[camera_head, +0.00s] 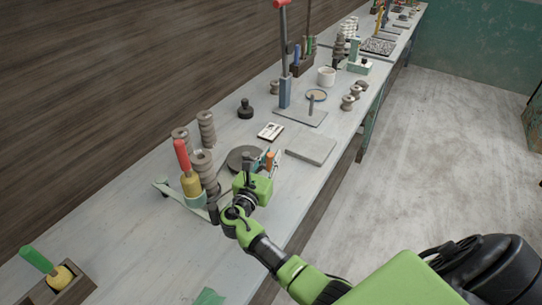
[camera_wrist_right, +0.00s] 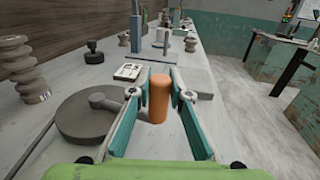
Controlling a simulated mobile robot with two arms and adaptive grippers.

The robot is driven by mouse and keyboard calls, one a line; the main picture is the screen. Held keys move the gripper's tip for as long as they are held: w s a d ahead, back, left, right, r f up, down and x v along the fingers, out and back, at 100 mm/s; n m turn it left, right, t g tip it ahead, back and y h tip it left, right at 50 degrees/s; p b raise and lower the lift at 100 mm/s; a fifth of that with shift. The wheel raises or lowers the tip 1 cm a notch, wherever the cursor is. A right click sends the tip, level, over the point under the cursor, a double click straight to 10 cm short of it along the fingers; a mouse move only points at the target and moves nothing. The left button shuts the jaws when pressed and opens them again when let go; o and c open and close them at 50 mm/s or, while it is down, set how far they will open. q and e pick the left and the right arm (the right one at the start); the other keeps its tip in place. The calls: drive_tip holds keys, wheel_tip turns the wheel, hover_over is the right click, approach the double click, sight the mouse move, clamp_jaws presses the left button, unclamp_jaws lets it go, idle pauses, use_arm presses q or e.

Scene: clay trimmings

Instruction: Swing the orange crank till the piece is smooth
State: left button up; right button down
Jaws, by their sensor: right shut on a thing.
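The orange crank handle (camera_head: 270,159) stands upright at the near side of a dark grey round disc (camera_head: 240,157) on the bench. In the right wrist view the orange crank handle (camera_wrist_right: 158,98) is between the teal fingers of my right gripper (camera_wrist_right: 158,92), which is shut on it. The disc (camera_wrist_right: 88,122) lies to the left there, with a grey knobbed lever on top. In the head view my right gripper (camera_head: 267,166) reaches in from the lower right and partly hides the crank's base. Which thing is the piece, I cannot tell. My left gripper is out of view.
Stacked grey spools (camera_head: 203,165) and a red-handled tool in a yellow holder (camera_head: 191,184) stand left of the disc. A white card (camera_head: 271,131) and a flat grey slab (camera_head: 312,149) lie behind and to the right. The bench front is mostly clear.

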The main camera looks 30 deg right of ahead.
drive_tip(key=shift+s+f, duration=0.1)
drive_tip(key=shift+f, duration=0.1)
drive_tip(key=c, duration=1.8)
unclamp_jaws()
drive_tip(key=shift+c, duration=0.2)
drive_tip(key=shift+r, duration=0.1)
wheel_tip(320, 180, up, 10)
drive_tip(key=shift+r, duration=0.1)
